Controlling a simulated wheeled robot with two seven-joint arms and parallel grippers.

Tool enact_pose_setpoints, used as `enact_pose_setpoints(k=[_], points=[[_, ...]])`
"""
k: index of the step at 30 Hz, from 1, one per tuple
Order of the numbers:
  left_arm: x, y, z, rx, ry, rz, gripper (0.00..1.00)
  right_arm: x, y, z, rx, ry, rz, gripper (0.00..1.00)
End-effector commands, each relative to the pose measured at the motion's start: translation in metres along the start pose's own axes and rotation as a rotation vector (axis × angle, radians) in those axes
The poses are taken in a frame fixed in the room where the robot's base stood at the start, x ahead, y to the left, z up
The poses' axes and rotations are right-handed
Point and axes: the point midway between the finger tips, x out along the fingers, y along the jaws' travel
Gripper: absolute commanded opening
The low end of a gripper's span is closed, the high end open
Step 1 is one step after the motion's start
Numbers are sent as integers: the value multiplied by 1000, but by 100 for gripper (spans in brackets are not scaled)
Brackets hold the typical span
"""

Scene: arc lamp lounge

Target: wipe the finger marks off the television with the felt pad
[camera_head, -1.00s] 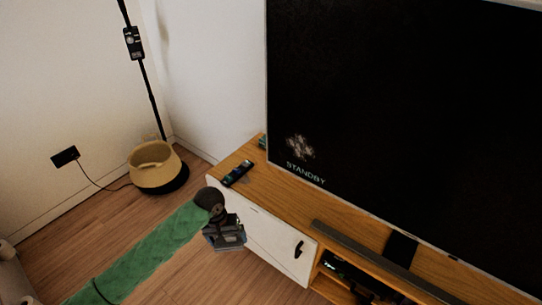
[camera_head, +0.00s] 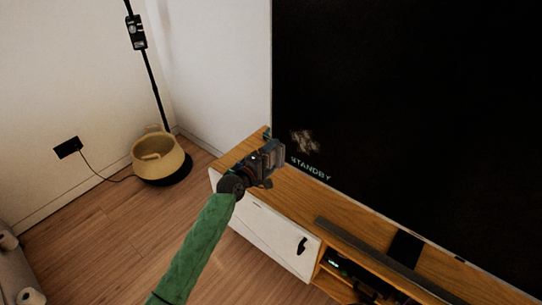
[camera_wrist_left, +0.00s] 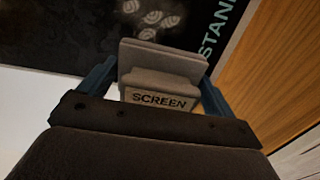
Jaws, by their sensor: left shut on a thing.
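The television (camera_head: 400,110) is a large dark screen with "STANDBY" in its lower left corner. Pale finger marks (camera_head: 304,141) show just above that word, and in the left wrist view (camera_wrist_left: 150,18) they appear as several light ovals. My left gripper (camera_head: 270,156) is shut on the grey felt pad (camera_wrist_left: 165,72), whose block is labelled "SCREEN". In the head view the pad (camera_head: 276,152) is close to the screen's lower left corner, left of and slightly below the marks. I cannot tell whether it touches the screen. My right gripper is not in view.
A wooden TV cabinet (camera_head: 284,198) with a white door (camera_head: 262,236) stands below the screen. A long dark bar (camera_head: 375,254) lies on top. A beige basket (camera_head: 158,158) and a lamp pole (camera_head: 153,88) stand left. Floor (camera_head: 100,235) at left is clear.

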Motion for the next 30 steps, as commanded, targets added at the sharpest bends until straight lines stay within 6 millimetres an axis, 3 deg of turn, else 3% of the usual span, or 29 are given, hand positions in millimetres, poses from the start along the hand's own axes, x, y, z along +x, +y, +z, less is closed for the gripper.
enact_pose_setpoints(k=[11, 30], points=[[12, 5, -5, 0, 29, 30, 72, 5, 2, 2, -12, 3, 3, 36], [60, 6, -7, 1, 28, 29, 72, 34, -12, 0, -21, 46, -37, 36]])
